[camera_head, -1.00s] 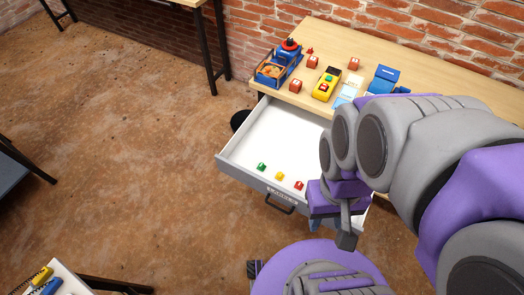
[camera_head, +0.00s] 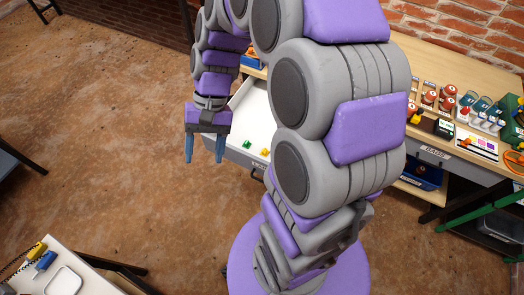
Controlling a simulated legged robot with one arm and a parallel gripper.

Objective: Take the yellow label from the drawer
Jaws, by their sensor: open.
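The yellow label (camera_head: 265,152) lies in the open drawer (camera_head: 240,157), near its front wall. A green label (camera_head: 246,144) lies just left of it. The right part of the drawer is hidden behind my arm, and the red label does not show. My gripper (camera_head: 205,148) is open, with its two blue-grey fingers pointing down and nothing between them. In the picture it is at the left front of the drawer, left of the green label. Its height above the drawer cannot be told.
The wooden workbench (camera_head: 430,68) runs along the brick wall and carries bottles, cups and cards at the right. Another drawer (camera_head: 436,152) sits under it there. A white table (camera_head: 88,262) with small tools stands at the lower left.

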